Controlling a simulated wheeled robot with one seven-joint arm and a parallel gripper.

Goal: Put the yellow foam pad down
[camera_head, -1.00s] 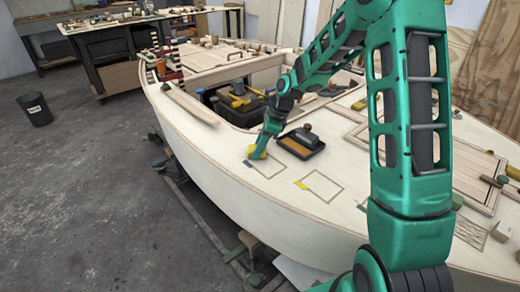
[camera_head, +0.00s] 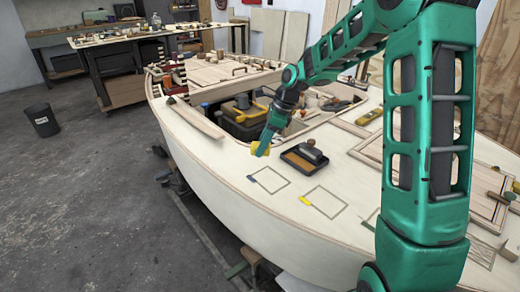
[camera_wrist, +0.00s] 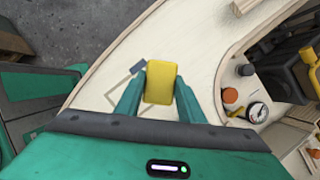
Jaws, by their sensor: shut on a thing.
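My gripper (camera_wrist: 158,88) is shut on the yellow foam pad (camera_wrist: 160,80), which sits between its two green fingers. In the head view the pad (camera_head: 256,149) is a small yellow patch at the fingertips of my gripper (camera_head: 262,148), partly hidden by them. It appears held above the pale plywood deck (camera_head: 225,165); the exact gap is hard to tell. An outlined square with a grey tab (camera_head: 251,179) lies on the deck nearer the camera. An outlined square with a yellow tab (camera_head: 305,201) lies to its right. Both squares look empty.
A black tray (camera_head: 286,165) with a brown pad and a block stands right of my gripper. An open well with a black and yellow container (camera_head: 243,118) lies behind it. In the wrist view a gauge (camera_wrist: 257,112) and orange-capped jars (camera_wrist: 230,96) are at right.

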